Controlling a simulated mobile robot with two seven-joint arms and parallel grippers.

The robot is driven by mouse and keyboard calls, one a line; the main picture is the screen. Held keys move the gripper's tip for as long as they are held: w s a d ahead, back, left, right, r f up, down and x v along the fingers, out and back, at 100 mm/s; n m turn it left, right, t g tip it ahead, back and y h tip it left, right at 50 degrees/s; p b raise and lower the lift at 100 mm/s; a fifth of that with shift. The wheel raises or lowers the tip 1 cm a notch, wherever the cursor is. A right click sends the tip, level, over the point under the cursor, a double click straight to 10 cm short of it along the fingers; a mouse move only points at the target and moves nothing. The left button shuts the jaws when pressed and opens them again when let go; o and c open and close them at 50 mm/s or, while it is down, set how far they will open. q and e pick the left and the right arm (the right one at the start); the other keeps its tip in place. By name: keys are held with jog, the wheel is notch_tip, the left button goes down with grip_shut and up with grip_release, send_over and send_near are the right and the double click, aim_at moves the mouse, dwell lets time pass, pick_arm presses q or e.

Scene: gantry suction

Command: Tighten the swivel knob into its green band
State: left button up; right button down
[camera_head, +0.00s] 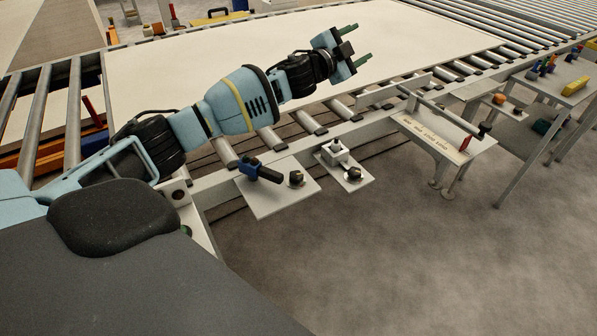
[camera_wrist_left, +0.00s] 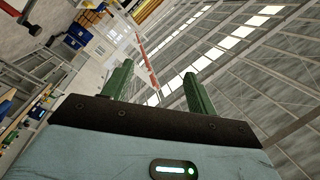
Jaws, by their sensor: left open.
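My left gripper (camera_head: 356,43) is open and empty, held over the white sheet with its green fingers spread; the fingers also show in the left wrist view (camera_wrist_left: 160,85). Two small dark knobs, one (camera_head: 296,178) and another (camera_head: 354,173), sit on white plates at the conveyor's near edge. Both are well below and nearer than the gripper, and apart from it. I cannot tell which is the swivel knob. No green band is clear on either at this size. My right gripper is not in view.
A blue handle (camera_head: 260,170) and a pale block (camera_head: 335,152) stand by the knobs. A large white sheet (camera_head: 200,50) covers the rollers. A shelf with a horizontal bar (camera_head: 440,110) is farther right. The near right floor (camera_head: 420,260) is clear.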

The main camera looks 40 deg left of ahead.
pick_arm(q)
jog(key=s+d+m+g+h+b, duration=0.1)
jog(key=s+d+m+g+h, duration=0.3)
jog(key=d+m+h, duration=0.6)
jog(key=s+d+f+m+g, duration=0.2)
jog(key=s+f+m+g, duration=0.1)
jog(key=m+g, duration=0.25)
jog(key=m+g+y+b, duration=0.4)
jog(key=m+g+y, duration=0.3)
jog(key=g+y, duration=0.45)
send_over(296, 174)
notch_tip(296, 174, down, 17)
jog(key=shift+r+t+y, duration=0.1)
jog(key=shift+t+y, duration=0.85)
jog(key=shift+t, duration=0.05)
jog(key=shift+f, duration=4)
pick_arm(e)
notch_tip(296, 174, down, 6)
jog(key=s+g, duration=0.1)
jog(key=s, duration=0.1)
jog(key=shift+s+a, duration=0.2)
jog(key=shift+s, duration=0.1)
pick_arm(q)
jog(key=shift+c, duration=0.5)
